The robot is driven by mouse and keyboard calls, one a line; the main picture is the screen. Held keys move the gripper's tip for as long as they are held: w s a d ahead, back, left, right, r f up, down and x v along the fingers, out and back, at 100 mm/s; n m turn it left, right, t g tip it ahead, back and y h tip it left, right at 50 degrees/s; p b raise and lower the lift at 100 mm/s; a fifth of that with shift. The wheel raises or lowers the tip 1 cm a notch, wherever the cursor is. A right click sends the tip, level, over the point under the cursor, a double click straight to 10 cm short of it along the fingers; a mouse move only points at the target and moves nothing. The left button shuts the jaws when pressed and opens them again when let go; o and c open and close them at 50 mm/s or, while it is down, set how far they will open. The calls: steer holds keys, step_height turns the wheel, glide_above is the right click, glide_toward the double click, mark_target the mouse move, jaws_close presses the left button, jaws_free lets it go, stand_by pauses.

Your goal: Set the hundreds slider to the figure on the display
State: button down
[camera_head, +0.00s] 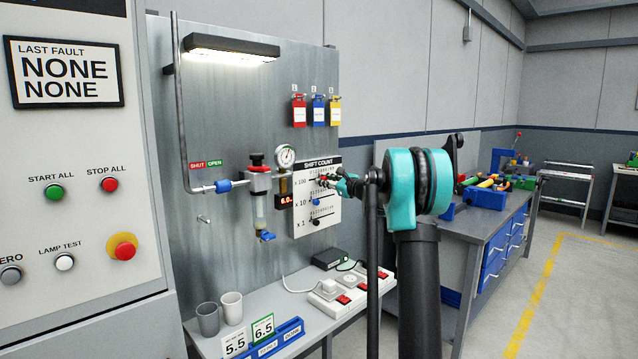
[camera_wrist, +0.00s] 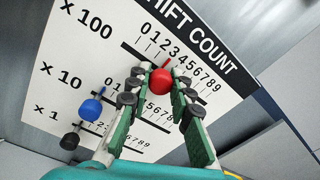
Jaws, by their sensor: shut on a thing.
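The SHIFT COUNT panel (camera_head: 306,235) is a white plate on the grey board; it fills much of the wrist view (camera_wrist: 70,100). Its x 100 row has a red slider knob (camera_wrist: 160,83) in the middle part of the 0 to 9 scale; the knob and fingers hide the exact tick. My gripper (camera_wrist: 159,77) is shut on the red knob, a finger on each side. The blue x 10 knob (camera_wrist: 90,109) and black x 1 knob (camera_wrist: 70,141) are at the low ends of their rows. The small red-lit display (camera_head: 286,200) starts with 6; its remaining digits are partly hidden or unclear.
A shelf below holds cups (camera_head: 231,307), number cards (camera_head: 262,328) and a switched socket strip (camera_head: 337,296).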

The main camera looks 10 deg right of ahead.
steer(key=c, duration=1.3)
jaws_free()
steer(key=v, duration=1.2)
steer(key=shift+f, duration=0.1)
steer(key=shift+s+a, duration=0.1)
steer(key=s+a+f+n+g+h, duration=0.1)
steer(key=s+a+f+n+g, duration=0.1)
steer(key=s+a+f+n, duration=0.35)
steer(key=s+a+f+n+g+h, duration=0.1)
steer(key=s+a+f+n+g, duration=0.2)
steer(key=s+f, duration=0.55)
steer(key=s+a+f+n+g+h, duration=0.15)
steer(key=s+a+f+n, duration=0.3)
steer(key=s, duration=0.55)
steer(key=s+d+f+n+g+h, duration=0.1)
steer(key=s+d+f+n+h, duration=0.1)
steer(key=s+f, duration=0.3)
steer(key=s+d+f+n+g+h, duration=0.2)
steer(key=s+f+n, duration=0.3)
steer(key=s, duration=0.6)
steer(key=s+d+f+n+g+h, duration=0.1)
steer(key=s+d+f+n+h, duration=0.1)
steer(key=s+f, duration=0.5)
steer(key=shift+s+d+f+n, duration=0.2)
steer(key=shift+s+d+n, duration=0.5)
steer(key=shift+n, duration=0.3)
